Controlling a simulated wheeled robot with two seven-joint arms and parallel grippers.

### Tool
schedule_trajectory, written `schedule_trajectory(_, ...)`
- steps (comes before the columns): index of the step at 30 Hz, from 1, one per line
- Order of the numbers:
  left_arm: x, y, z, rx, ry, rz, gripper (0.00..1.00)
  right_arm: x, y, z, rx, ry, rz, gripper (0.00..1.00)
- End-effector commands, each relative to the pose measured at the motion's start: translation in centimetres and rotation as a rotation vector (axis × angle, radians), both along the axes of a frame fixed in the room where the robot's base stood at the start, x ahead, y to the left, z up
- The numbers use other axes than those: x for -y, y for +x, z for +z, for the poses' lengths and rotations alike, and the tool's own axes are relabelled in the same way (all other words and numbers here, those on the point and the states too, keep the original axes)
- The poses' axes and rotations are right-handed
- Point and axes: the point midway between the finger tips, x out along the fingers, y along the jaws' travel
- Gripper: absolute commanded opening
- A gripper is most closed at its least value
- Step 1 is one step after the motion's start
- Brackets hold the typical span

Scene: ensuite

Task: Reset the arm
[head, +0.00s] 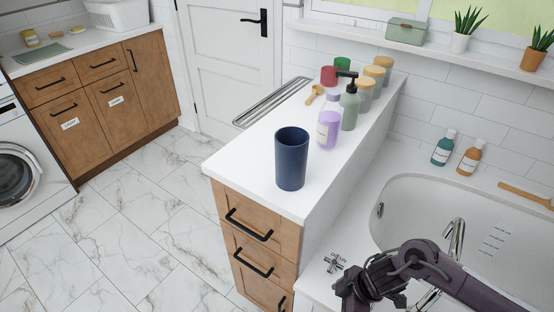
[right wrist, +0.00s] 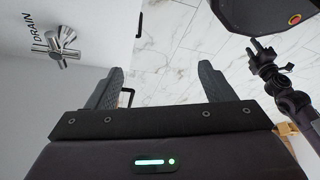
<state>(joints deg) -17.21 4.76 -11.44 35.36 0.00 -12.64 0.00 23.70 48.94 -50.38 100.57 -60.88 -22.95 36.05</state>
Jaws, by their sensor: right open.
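My right arm comes in from the lower right of the head view. Its gripper (head: 354,292) is low in front of the dresser, beside the bathtub's tap end. In the right wrist view the right gripper's (right wrist: 160,75) two dark fingers are spread wide with nothing between them; marble floor shows beyond. My other arm shows at the right of that view, with its small dark gripper (right wrist: 262,55) hanging clear over the floor; its jaws are too small to read. The left gripper is not in the head view.
A white-topped wooden dresser (head: 265,205) bears a navy cup (head: 291,160), a lilac bottle (head: 328,128), a green pump bottle (head: 349,108) and several jars. The bathtub (head: 400,195), its faucet (head: 456,236) and a drain knob (head: 335,265) are close to my right gripper. Floor at left is clear.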

Motion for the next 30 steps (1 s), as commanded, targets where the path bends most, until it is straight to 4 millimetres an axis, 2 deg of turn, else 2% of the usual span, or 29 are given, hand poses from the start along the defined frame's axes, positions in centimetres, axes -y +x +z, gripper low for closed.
schedule_trajectory(1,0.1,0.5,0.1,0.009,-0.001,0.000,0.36,-1.0,0.0,0.2,0.019,0.012,0.001,0.76)
schedule_trajectory(11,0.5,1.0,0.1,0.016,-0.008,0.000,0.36,-6.7,0.8,2.3,0.162,0.083,-0.042,0.76)
schedule_trajectory(15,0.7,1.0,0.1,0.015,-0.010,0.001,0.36,-9.4,1.3,4.4,0.241,0.121,-0.111,0.76)
schedule_trajectory(19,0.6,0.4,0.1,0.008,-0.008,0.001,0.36,-10.9,1.9,7.1,0.307,0.148,-0.231,0.76)
schedule_trajectory(23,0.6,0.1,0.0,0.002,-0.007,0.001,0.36,-10.2,2.3,10.1,0.337,0.148,-0.431,0.76)
schedule_trajectory(27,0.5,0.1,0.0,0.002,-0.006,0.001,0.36,-6.8,1.5,12.1,0.299,0.104,-0.667,0.76)
schedule_trajectory(30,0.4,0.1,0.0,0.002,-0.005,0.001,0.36,-4.1,0.3,12.6,0.246,0.063,-0.799,0.76)
